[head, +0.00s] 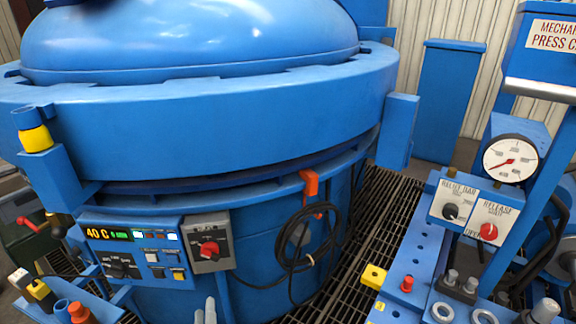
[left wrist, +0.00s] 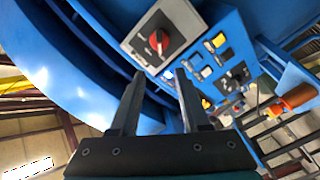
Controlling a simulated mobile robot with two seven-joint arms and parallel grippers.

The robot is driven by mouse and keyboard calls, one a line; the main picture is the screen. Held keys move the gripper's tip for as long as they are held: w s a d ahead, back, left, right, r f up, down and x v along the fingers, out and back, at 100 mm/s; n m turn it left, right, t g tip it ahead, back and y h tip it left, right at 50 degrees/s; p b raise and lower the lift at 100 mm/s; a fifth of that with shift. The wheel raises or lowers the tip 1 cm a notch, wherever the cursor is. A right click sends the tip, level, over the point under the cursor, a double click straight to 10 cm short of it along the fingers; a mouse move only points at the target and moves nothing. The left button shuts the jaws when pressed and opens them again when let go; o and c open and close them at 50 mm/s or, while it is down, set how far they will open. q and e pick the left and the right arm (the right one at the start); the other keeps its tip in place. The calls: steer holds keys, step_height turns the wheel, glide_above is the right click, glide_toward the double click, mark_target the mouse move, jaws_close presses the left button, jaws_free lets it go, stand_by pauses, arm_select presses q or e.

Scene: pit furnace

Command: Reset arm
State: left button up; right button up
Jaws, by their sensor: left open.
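My left gripper (head: 205,312) shows only as two grey fingertips at the bottom edge of the head view, in front of the blue furnace body. In the left wrist view the left gripper (left wrist: 158,78) is open, its two dark fingers apart with nothing between them. Beyond the fingertips is a grey switch box with a red knob (left wrist: 159,40); the same red knob (head: 209,249) shows in the head view, above the fingertips. The fingers appear apart from it. The rest of my left arm is out of the head view. My right gripper is not in view.
The large blue pit furnace (head: 200,130) fills the left and middle. Its control panel (head: 135,250) reads 40 C. A black cable (head: 305,245) hangs coiled under an orange hook. A blue press with a gauge (head: 510,158) stands right. Floor grating (head: 375,220) lies between.

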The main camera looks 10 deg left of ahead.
arm_select(q)
steer(key=s+d+f+m+g+h+p, duration=0.25)
steer(key=f+m+h, duration=0.2)
steer(key=f, duration=0.35)
steer(key=s+d+f+m+g+h+p, duration=0.1)
steer(key=s+d+f+m+g+h, duration=0.25)
steer(key=f+m, duration=0.35)
steer(key=s+a+f+m+g, duration=0.1)
steer(key=s+f+m+g, duration=0.1)
steer(key=s+f, duration=0.2)
steer(key=s+a+f+m+g+p, duration=0.1)
steer(key=s+f+m+g, duration=0.1)
steer(key=s, duration=0.8)
steer(key=s+a+f+m+g+y+p, duration=0.1)
steer(key=s+f+m+g, duration=0.1)
steer(key=s+f+g, duration=0.2)
steer(key=s+f, duration=0.2)
steer(key=s, duration=0.1)
steer(key=shift+a+f, duration=0.3)
steer(key=shift+a, duration=0.05)
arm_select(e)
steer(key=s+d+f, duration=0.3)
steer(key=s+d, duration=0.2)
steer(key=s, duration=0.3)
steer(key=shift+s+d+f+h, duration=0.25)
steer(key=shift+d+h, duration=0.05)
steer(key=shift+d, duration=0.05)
